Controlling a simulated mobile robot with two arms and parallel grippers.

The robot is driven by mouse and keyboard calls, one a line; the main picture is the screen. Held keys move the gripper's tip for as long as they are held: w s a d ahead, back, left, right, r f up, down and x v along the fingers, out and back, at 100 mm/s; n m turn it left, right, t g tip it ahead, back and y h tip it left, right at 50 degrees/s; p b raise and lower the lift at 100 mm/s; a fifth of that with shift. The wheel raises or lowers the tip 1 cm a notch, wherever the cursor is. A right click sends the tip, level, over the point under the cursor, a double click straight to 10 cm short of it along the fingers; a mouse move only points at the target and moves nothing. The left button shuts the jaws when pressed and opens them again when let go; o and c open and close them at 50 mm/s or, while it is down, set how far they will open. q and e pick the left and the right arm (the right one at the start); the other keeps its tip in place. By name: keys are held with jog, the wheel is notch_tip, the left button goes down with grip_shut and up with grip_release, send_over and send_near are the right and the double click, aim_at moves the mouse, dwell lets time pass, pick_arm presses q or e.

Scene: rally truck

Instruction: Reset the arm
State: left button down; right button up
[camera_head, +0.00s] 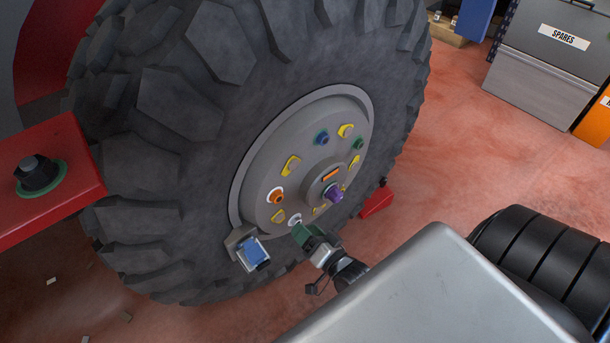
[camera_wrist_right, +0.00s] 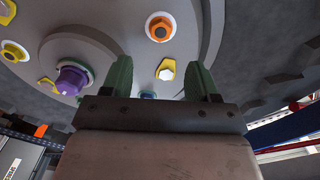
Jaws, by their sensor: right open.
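My right gripper (camera_head: 305,235) is low in front of the wheel hub (camera_head: 262,165), near its lower rim. In the right wrist view its two green fingers (camera_wrist_right: 160,80) stand apart, with nothing held between them. Behind them that view shows the grey hub face (camera_wrist_right: 100,22), a yellow-tabbed nut (camera_wrist_right: 166,69), an orange nut (camera_wrist_right: 160,29) and a purple centre piece (camera_wrist_right: 72,80). The head view also shows the purple piece (camera_head: 333,194) and orange nut (camera_head: 277,196). Whether the fingers touch the hub is unclear. My left gripper is out of view.
The big black tire (camera_head: 150,110) fills the left and middle. A blue-faced block (camera_head: 252,252) sits at the hub's lower rim. A red beam (camera_head: 60,195) with a black knob juts in at left. A red wedge (camera_head: 377,203) and SPARES case (camera_head: 555,50) stand right; floor between them is clear.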

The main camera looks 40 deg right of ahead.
jog(key=s+f+n+g+p, duration=0.45)
jog(key=s+f+g, duration=0.4)
jog(key=f, duration=0.75)
jog(key=s+a+f+n+g+p, duration=0.1)
jog(key=s+f+n+g, duration=0.1)
jog(key=s, duration=0.6)
jog(key=s+a+f+n+g+p, duration=0.1)
jog(key=s+f+n+g, duration=0.1)
jog(key=s, duration=0.6)
jog(key=s+a+f+n+g+h+p, duration=0.1)
jog(key=s+f+n+g, duration=0.2)
jog(key=s, duration=0.6)
notch_tip(320, 180, down, 3)
jog(key=shift+r+g, duration=0.15)
jog(key=shift+g, duration=0.6)
jog(key=shift+w+a, duration=0.1)
